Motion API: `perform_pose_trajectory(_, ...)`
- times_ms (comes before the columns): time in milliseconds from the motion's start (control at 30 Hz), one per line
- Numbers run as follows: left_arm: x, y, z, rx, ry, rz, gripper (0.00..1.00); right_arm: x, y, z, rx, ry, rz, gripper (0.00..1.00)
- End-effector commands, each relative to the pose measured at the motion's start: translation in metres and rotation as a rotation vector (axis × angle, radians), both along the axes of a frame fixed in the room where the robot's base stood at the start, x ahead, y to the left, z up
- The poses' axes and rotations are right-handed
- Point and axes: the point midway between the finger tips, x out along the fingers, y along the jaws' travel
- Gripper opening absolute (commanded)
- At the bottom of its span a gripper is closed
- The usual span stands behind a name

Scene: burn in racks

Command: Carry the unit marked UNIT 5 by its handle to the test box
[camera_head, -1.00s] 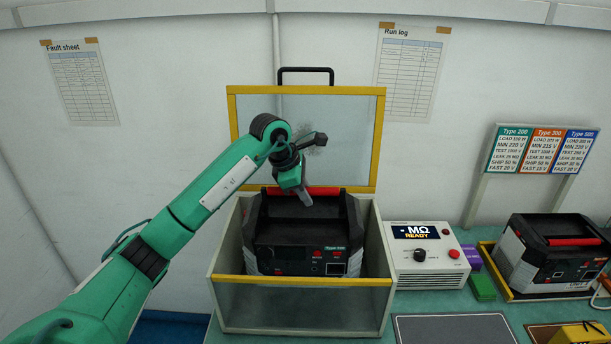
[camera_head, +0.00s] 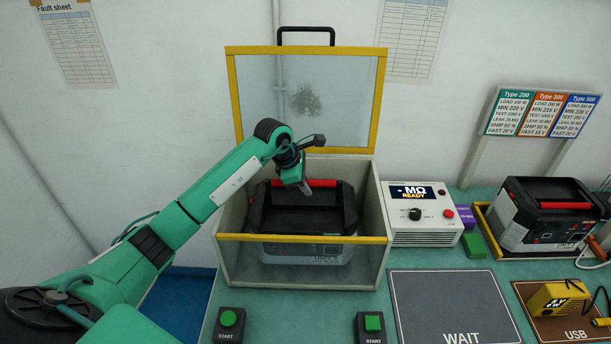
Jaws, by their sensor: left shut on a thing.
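The unit (camera_head: 303,215), black with a grey lower front and a red handle (camera_head: 325,183), sits inside the test box (camera_head: 232,262). The marking low on its front, seen through the clear front panel, starts with UNIT; its number is hard to read. My left gripper (camera_head: 306,186) is shut on the red handle from above. The fingertips are small in view. The box's yellow-framed clear lid (camera_head: 305,100) stands open behind the unit. I cannot tell whether the unit touches the box floor. My right gripper is not in view.
A READY meter (camera_head: 428,214) stands right of the box. Another unit (camera_head: 545,215) sits in a yellow-edged tray at right. Two green START buttons (camera_head: 228,318) (camera_head: 373,323) are in front. The WAIT mat (camera_head: 450,300) is bare; a yellow device (camera_head: 556,299) lies on the USB mat.

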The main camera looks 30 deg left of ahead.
Motion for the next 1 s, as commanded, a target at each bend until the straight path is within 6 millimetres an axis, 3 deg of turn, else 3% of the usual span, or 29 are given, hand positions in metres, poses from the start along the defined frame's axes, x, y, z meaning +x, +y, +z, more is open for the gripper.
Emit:
perform_pose_trajectory(367,0.002,0.000,-0.013,-0.002,-0.010,0.000,0.00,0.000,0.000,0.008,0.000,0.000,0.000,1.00)
perform_pose_trajectory(400,-0.001,0.000,-0.020,0.000,0.002,-0.001,0.21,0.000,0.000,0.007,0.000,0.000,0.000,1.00)
perform_pose_trajectory(500,-0.001,0.000,-0.020,0.000,0.002,-0.001,0.41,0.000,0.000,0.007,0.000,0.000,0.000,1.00)
perform_pose_trajectory(833,-0.001,0.001,-0.017,0.002,-0.001,0.000,0.41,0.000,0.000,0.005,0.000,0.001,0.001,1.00)
perform_pose_trajectory(1000,-0.007,0.008,0.001,0.004,-0.005,-0.001,0.41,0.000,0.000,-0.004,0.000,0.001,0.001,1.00)
